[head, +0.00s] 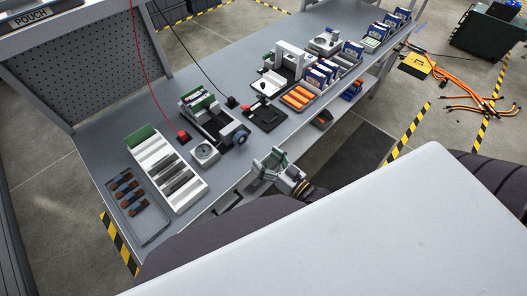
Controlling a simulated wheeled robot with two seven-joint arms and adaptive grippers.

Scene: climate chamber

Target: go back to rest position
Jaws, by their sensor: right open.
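My right gripper (272,160) is in the head view just in front of the workbench's front edge, near the middle of the picture. Its jaws are open, and I see nothing held between them. The grey workbench (235,48) runs from the lower left to the upper right. My left gripper is not in view. The large pale surface and dark rounded parts at the bottom hide the floor there.
Orange cables (470,90) lie on the floor at right.

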